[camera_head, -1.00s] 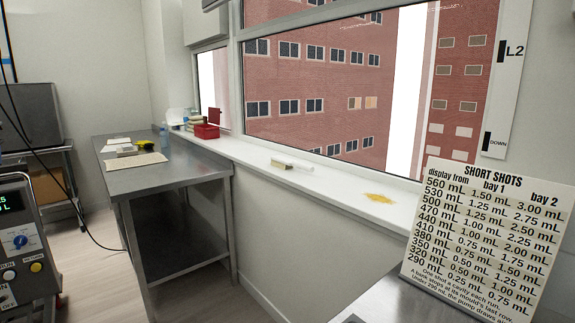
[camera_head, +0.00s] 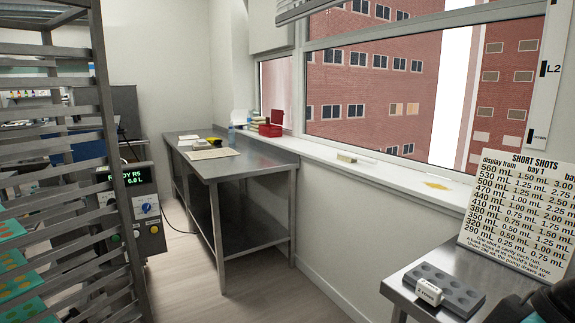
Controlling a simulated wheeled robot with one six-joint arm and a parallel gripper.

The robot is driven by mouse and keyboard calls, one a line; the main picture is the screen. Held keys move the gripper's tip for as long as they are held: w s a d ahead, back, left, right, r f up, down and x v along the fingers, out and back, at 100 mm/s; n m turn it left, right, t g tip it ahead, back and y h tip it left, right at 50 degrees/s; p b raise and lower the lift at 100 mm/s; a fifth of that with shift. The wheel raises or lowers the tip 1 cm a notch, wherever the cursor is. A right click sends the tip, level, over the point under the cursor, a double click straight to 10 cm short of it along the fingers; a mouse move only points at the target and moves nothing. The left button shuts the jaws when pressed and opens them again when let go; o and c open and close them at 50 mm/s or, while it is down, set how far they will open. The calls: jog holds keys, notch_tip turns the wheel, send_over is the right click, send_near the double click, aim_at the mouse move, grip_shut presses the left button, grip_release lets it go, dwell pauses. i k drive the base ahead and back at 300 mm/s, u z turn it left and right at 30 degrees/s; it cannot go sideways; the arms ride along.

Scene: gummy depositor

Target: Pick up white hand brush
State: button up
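A small, low whitish block that looks like the white hand brush (camera_head: 347,157) lies on the white windowsill (camera_head: 397,172), left of a yellow spill (camera_head: 437,185). It is far off and small, so its handle and bristles are hard to make out. My gripper cannot be made out in this view. Nothing is seen touching the brush.
A steel table (camera_head: 240,165) stands below the sill's left part. A red box (camera_head: 271,129) sits on the sill. A metal rack (camera_head: 112,190) and a control box (camera_head: 138,205) are at left. A steel bench (camera_head: 399,287) with a grey cavity block (camera_head: 452,290) is at lower right. Floor is open between.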

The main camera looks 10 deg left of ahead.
aim_at(343, 156)
jog(key=u, duration=0.45)
jog(key=i, duration=1.2)
jog(key=u, duration=0.4)
jog(key=i, duration=1.6)
jog(key=z, duration=0.45)
jog(key=i, duration=1.35)
jog(key=z, duration=0.4)
